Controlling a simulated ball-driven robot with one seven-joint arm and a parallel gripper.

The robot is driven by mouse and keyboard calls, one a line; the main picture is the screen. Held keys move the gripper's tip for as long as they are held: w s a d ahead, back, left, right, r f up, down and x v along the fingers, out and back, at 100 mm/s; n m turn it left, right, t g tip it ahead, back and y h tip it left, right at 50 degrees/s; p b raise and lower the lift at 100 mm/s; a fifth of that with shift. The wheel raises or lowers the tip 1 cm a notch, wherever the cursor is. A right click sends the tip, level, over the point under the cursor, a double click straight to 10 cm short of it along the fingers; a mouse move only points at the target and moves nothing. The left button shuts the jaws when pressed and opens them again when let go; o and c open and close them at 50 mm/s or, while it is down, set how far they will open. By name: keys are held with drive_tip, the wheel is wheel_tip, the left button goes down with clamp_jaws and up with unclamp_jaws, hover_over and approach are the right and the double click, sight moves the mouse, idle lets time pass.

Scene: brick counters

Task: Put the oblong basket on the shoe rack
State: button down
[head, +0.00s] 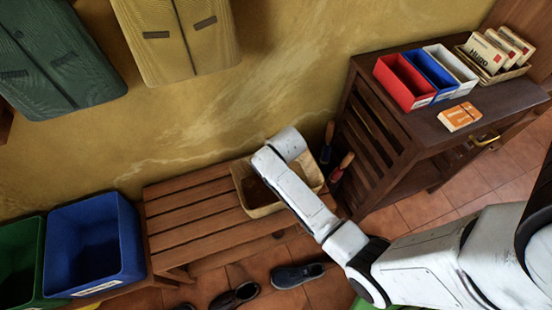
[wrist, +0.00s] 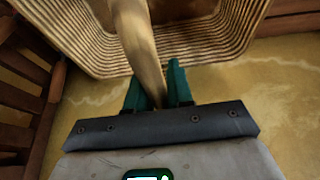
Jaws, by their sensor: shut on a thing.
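The oblong basket (head: 262,211) is tan, ribbed and open-topped. In the head view it is at the right end of the slatted wooden shoe rack (head: 190,215); whether it rests on the slats or hangs just above them I cannot tell. In the wrist view the basket (wrist: 215,42) fills the top of the picture. In the head view my white arm covers the basket's back right part, and the fingers are hidden.
A blue bin (head: 95,245) and a green bin (head: 20,262) stand left of the rack. Dark shoes (head: 297,275) lie on the floor before it. A dark wooden cabinet (head: 400,150) stands to the right, with red-handled tools (head: 341,166) beside it. The rack's left slats are bare.

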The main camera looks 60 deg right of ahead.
drive_tip(key=c, duration=1)
unclamp_jaws()
drive_tip(key=shift+f, duration=0.1)
drive_tip(key=p+v, duration=0.2)
drive_tip(key=v, duration=1)
drive_tip(key=shift+w+d, duration=0.1)
drive_tip(key=s+a+r+n+g+y, duration=0.1)
drive_tip(key=s+a+n, duration=0.2)
drive_tip(key=s+a, duration=0.2)
drive_tip(key=s+a+n+g+y, duration=0.1)
drive_tip(key=s+a+n, duration=0.2)
drive_tip(key=s, duration=0.7)
drive_tip(key=shift+s+a+r+n+g, duration=0.3)
drive_tip(key=shift+s+a+r+g, duration=0.1)
drive_tip(key=shift+a, duration=0.75)
